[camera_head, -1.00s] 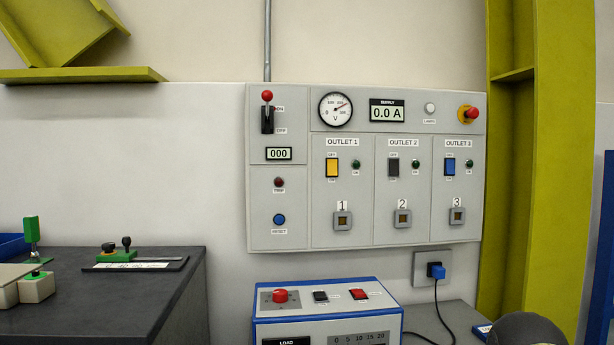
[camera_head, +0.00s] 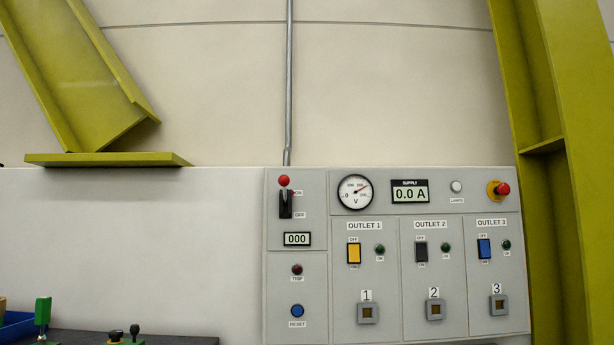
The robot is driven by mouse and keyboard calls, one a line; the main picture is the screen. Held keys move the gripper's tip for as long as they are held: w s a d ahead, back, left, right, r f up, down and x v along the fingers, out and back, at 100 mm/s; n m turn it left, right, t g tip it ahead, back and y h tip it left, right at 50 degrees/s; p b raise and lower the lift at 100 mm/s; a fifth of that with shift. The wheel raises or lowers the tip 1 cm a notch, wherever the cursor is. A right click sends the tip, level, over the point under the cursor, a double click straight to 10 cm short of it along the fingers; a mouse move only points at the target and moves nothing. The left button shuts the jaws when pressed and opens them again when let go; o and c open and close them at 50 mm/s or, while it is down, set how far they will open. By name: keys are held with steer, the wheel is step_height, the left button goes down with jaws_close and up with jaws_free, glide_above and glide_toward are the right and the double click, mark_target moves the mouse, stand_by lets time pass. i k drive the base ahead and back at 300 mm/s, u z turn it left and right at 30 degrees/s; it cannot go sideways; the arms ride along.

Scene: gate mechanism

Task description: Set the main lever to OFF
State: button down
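The main lever (camera_head: 284,190) is at the upper left of the grey wall panel (camera_head: 282,225). It has a red ball knob and a dark slotted base. The knob is up, level with or above the ON label (camera_head: 298,193); the OFF label (camera_head: 299,215) is lower, beside the base. The supply display (camera_head: 409,191) reads 0.0 A, and the voltmeter (camera_head: 355,192) needle points to the upper right. My gripper is not in view.
The panel also carries three outlet switches, a red emergency button (camera_head: 502,188) and a blue reset button (camera_head: 297,311). A dark bench (camera_head: 180,340) with small green parts is at the lower left. A yellow-green beam (camera_head: 550,200) stands right of the panel.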

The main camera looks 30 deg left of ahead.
mark_target(283, 180)
steer(key=u, duration=1.15)
